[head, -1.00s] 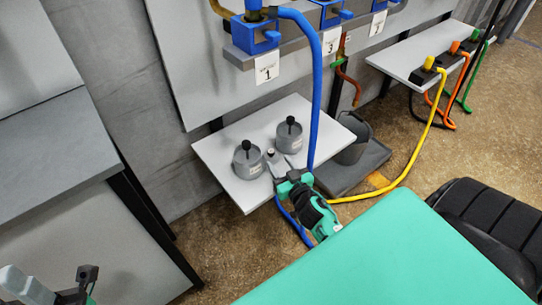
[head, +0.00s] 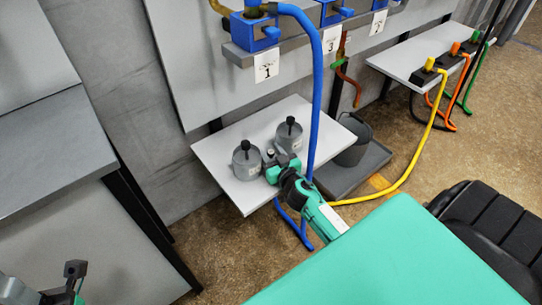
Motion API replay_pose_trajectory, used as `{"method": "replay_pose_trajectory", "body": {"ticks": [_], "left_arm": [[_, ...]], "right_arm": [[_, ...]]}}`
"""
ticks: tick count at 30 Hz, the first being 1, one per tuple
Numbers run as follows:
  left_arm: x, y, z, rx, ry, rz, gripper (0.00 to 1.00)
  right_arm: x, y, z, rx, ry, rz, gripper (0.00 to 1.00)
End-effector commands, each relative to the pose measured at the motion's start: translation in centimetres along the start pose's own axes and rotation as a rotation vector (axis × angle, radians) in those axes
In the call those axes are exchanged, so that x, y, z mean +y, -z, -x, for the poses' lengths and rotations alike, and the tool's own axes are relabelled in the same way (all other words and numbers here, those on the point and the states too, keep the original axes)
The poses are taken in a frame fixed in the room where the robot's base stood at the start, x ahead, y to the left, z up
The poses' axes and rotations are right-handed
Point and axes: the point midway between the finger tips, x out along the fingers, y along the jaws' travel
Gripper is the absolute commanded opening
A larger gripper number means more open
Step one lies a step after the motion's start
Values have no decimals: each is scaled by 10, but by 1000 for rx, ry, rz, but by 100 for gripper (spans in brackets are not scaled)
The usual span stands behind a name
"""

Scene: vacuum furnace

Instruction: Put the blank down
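My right gripper (head: 273,163) is low over the front right part of the white shelf (head: 240,199), close beside a grey pot with a black knob (head: 246,168). A small round grey piece (head: 270,153), possibly the top of the blank, shows right at its fingertips. The gripper body hides most of that spot, so I cannot tell whether the fingers hold it or whether it touches the shelf. A second grey pot with a black knob (head: 289,135) stands behind. My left gripper (head: 75,270) shows only partly at the bottom left; its fingers are unclear.
A blue hose (head: 318,95) hangs down just right of the shelf and pots. A grey bucket (head: 352,145) stands on a dark tray (head: 355,176). A yellow hose (head: 415,160) crosses the floor. A grey bench (head: 55,140) stands at the left.

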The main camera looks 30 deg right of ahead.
Motion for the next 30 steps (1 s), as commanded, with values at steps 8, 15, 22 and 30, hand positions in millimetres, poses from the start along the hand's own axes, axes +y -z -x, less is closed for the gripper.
{"method": "replay_pose_trajectory", "body": {"ticks": [8,15,22,30], "left_arm": [[0,0,0,1,1,0,38],[0,0,-1,1,2,0,38],[0,-1,-1,-12,6,0,38],[0,0,2,-32,10,1,38]], "right_arm": [[0,0,0,1,0,0,0],[0,2,0,1,0,0,0],[-1,6,6,0,1,-1,0],[0,4,47,-1,-1,-3,0]]}}
